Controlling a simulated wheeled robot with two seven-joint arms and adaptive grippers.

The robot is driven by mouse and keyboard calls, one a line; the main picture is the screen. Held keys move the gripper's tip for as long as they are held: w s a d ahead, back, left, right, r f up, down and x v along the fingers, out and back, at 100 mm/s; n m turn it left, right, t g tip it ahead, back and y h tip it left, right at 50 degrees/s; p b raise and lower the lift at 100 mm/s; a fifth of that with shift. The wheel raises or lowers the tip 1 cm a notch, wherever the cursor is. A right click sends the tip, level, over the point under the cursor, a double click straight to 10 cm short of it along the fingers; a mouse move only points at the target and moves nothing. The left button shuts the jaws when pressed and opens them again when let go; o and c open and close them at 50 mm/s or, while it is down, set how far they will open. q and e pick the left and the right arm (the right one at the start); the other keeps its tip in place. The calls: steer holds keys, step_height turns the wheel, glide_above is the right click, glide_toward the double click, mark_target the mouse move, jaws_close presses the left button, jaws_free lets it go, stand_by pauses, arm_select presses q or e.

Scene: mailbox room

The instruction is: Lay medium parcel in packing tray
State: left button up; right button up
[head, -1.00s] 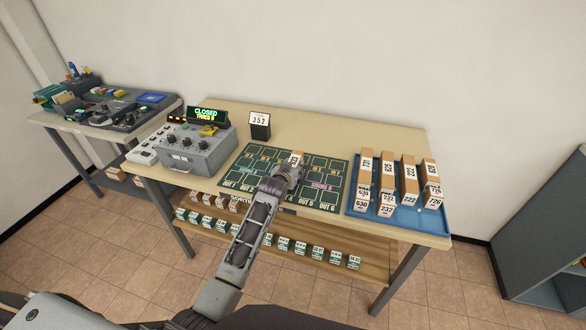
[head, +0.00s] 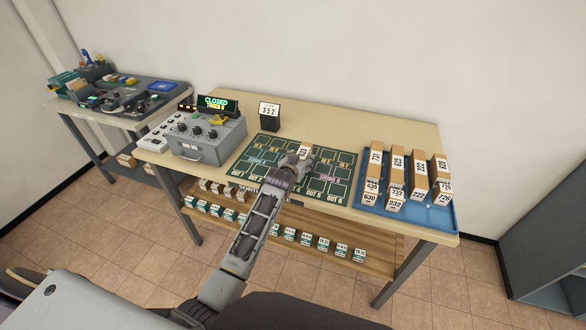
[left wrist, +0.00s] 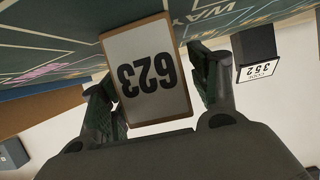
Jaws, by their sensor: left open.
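A small parcel with a white label (head: 305,150) stands on the dark green marked mat (head: 258,163) on the table. A blue tray (head: 446,222) lies at the table's right end and holds several tall brown parcels and small white-labelled ones. My right gripper is not in view.
A grey control box (head: 205,140) with a CLOSED display (head: 213,104) stands left of the mat. A black stand showing 352 (head: 270,116) is behind the mat. A lower shelf (head: 340,238) holds several small boxes. A cluttered side table (head: 120,100) is at left.

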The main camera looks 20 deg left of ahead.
arm_select(q)
steer(key=shift+v, duration=0.85)
steer(key=shift+s+r, duration=0.3)
steer(key=shift+s, duration=0.35)
steer(key=shift+v, duration=2.8)
steer(key=shift+s+r, duration=0.25)
steer(key=shift+s, duration=0.35)
steer(key=shift+s+r, duration=0.15)
steer(key=shift+s, duration=0.15)
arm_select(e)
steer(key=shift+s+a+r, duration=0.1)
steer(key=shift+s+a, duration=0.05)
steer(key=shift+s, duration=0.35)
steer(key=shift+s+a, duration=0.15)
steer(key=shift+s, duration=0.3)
arm_select(q)
steer(key=shift+o, duration=0.3)
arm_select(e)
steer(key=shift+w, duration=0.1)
